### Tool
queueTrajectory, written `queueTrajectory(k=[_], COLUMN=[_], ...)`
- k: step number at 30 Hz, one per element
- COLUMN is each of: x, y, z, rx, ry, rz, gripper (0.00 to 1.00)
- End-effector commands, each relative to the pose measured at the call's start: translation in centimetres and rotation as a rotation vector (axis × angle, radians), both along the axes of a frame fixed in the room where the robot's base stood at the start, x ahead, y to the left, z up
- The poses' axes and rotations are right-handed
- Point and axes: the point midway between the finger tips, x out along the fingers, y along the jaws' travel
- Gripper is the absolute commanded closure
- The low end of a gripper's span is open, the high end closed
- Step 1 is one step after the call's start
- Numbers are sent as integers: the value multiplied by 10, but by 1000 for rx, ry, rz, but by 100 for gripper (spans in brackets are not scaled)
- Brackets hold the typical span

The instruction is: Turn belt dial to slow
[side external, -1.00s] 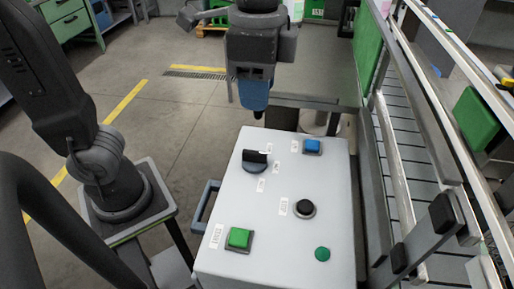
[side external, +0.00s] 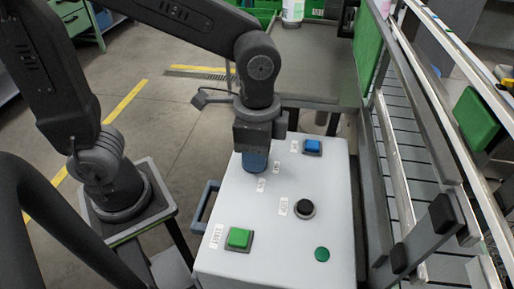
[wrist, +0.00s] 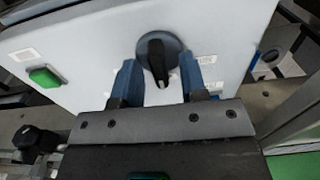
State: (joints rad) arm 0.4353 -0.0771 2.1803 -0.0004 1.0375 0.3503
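The belt dial (wrist: 158,58), a black knob with a pale line on a round blue-grey base, shows in the wrist view, ahead of and between the fingers. My gripper (wrist: 160,68) is open, one blue finger on each side of the knob, with visible gaps. In the side external view my gripper (side external: 255,165) points down at the white control box (side external: 265,210) and hides the dial. I cannot tell whether the fingertips reach down to knob height. Small white labels (side external: 261,185) lie near the dial, too small to read.
The box top also carries a green square button (side external: 239,238), a black round knob (side external: 304,208), a blue square button (side external: 312,146) and a green round light (side external: 322,254). A conveyor (side external: 405,150) with metal rails runs along the right.

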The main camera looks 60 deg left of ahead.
Motion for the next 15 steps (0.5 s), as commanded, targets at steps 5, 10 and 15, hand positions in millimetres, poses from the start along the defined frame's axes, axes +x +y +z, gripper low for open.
queueTrajectory(k=[5, 10, 15], x=[0, 0, 0], y=[0, 0, 0], z=[0, 0, 0], rx=[0, 0, 0], ry=[0, 0, 0], rz=[0, 0, 0], gripper=[64, 81, 97])
